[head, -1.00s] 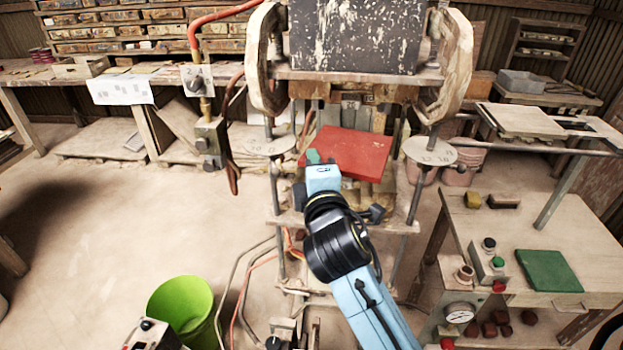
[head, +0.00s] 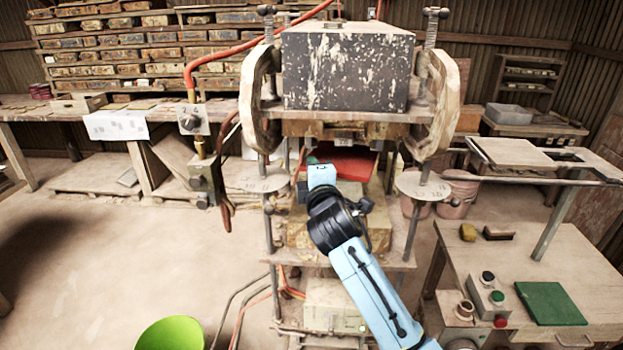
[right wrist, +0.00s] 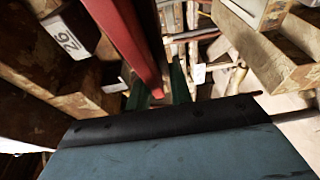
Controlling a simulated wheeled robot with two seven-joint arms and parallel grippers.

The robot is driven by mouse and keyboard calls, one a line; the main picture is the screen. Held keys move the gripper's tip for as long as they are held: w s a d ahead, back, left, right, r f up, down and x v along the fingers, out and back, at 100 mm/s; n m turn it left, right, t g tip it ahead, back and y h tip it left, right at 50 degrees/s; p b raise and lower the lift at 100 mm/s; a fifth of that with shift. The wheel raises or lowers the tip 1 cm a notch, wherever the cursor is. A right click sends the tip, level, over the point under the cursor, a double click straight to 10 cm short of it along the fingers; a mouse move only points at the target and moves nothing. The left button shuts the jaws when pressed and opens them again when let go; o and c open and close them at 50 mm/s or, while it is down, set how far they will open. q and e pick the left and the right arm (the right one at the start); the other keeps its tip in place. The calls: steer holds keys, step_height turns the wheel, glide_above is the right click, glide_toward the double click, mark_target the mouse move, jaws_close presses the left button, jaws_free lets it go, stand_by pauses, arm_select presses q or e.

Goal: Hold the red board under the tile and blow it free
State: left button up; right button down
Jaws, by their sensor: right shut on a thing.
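My right gripper (head: 312,163) is shut on the red board (head: 352,164) at the front of the press. The board reaches into the gap between the upper block (head: 345,70) and the lower block (head: 375,232). In the right wrist view the green fingertips (right wrist: 155,88) of my gripper are around the near end of the red board (right wrist: 125,35). I see no tile; the underside of the upper die is hidden in the head view. A valve assembly (head: 199,122) with a red hose hangs left of the press. My left gripper is not in view.
Press posts and round plates (head: 424,186) flank the gap closely. A wooden table (head: 465,262) with a control box (head: 486,298) and green board (head: 549,303) stands at right. A green bucket (head: 172,334) is at lower left. The left floor is mostly clear.

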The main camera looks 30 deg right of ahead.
steer(key=shift+w+d, duration=0.6)
steer(key=shift+w, duration=0.35)
steer(key=shift+w+d, duration=0.55)
steer(key=shift+w, duration=0.4)
steer(key=shift+w+d, duration=0.6)
steer(key=shift+w, duration=0.35)
